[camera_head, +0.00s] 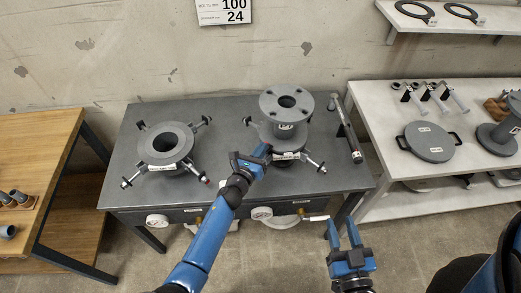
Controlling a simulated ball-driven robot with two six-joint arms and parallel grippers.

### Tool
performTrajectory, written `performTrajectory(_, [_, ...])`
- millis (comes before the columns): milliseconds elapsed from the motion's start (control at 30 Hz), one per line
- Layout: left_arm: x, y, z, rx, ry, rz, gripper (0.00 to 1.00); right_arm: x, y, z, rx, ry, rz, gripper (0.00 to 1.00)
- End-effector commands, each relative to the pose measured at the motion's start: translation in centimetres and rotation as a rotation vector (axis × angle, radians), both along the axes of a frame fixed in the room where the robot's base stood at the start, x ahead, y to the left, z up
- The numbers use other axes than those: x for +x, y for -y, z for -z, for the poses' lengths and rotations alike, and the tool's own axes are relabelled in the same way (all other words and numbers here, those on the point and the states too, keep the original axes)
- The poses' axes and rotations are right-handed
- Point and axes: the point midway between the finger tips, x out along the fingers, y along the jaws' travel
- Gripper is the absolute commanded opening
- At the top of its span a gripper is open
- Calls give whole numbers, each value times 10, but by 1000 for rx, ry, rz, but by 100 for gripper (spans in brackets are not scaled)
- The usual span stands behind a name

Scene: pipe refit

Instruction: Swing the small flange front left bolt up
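Two grey flanges with swing bolts stand on the dark table. The left flange (165,143) is open on top, with its bolts splayed outward. The right flange (287,156) looks smaller and has a grey flanged spool (288,104) standing on it. Its back left bolt (248,121) and front right bolt (315,163) lie splayed outward. My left gripper (250,160) is at this flange's front left and hides the front left bolt. Whether its fingers touch or hold that bolt is unclear. My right gripper (343,232) is open and empty in front of the table.
A long tool (348,130) lies at the dark table's (225,108) right edge. Gauges (157,221) hang on its front. The white bench (380,140) at right bears a lidded disc (430,141) and several bolts. A wooden bench (40,130) stands left. The table middle between the flanges is clear.

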Motion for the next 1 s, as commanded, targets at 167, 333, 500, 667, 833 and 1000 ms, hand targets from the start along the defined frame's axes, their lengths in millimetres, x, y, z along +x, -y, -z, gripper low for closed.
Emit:
performTrajectory(167, [1, 1, -8, -6, 13, 2, 0, 0, 0, -1, 0, 0, 0, 39])
performTrajectory(333, [-11, -7, -8, -5, 11, 2, 0, 0, 0, -5, 0, 0, 0, 39])
performTrajectory(500, [-34, -22, -6, -3, 6, 1, 0, 0, 0, -9, 0, 0, 0, 39])
performTrajectory(667, [-58, -37, -5, -2, 3, -1, 0, 0, 0, -12, 0, 0, 0, 39])
performTrajectory(833, [-78, -50, -5, -2, 2, -1, 0, 0, 0, -12, 0, 0, 0, 39])
performTrajectory(1000, [-90, -58, -6, -2, 3, -1, 0, 0, 0, -12, 0, 0, 0, 39])
